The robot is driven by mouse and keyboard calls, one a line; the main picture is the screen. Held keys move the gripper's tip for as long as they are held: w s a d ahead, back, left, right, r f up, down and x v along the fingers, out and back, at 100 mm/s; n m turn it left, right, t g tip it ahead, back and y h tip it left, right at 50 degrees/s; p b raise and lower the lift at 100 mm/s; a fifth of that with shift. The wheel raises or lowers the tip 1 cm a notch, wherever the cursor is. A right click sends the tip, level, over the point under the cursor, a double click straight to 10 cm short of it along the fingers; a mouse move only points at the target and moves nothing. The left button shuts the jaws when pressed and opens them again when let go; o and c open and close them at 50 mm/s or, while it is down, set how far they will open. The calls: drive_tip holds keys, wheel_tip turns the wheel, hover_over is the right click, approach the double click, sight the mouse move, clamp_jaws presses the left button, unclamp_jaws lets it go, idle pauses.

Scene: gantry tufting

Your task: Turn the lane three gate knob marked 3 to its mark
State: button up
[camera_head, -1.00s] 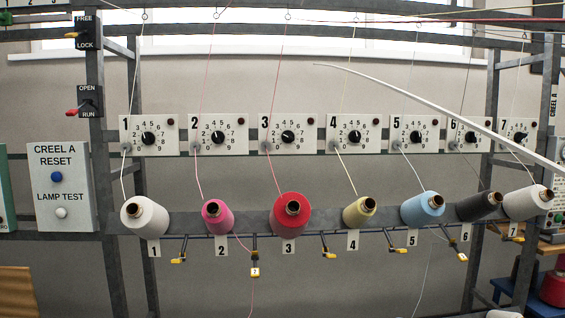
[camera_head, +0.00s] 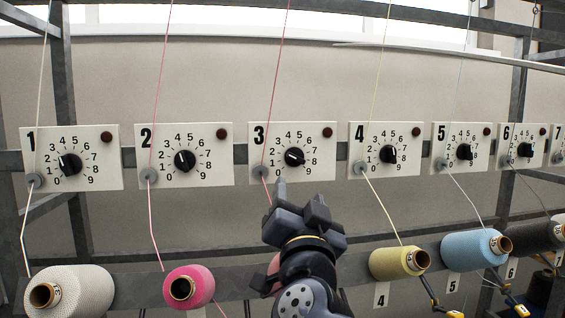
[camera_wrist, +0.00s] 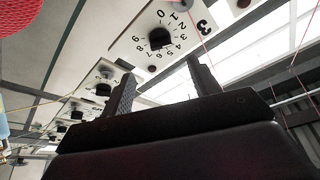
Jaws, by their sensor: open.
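The lane three gate knob (camera_head: 294,156) is a black dial with a pale pointer line on the white plate marked 3 (camera_head: 322,172), with numbers 0 to 9 around it. In the wrist view the knob (camera_wrist: 160,38) sits beyond and between my fingers. My gripper (camera_head: 300,205) is below the plate in the head view, apart from the knob. In the wrist view my gripper (camera_wrist: 160,82) is open, with nothing between its fingers. The mark for the knob cannot be made out.
Similar plates stand either side, with the lane two knob (camera_head: 185,160) and lane four knob (camera_head: 389,154). Thin yarns run up in front of the plates. The pink cone (camera_head: 205,283) and yellow cone (camera_head: 385,262) are below. A red yarn (camera_head: 277,100) passes left of knob three.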

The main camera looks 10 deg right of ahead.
sight(297, 158)
drive_tip(key=x, duration=0.3)
drive_tip(key=p+x, duration=0.1)
drive_tip(key=x, duration=0.7)
drive_tip(key=shift+s+d+r+p, duration=0.1)
drive_tip(key=shift+s+r+p, duration=0.05)
drive_tip(key=shift+r+p, duration=0.2)
drive_tip(key=shift+c, duration=0.4)
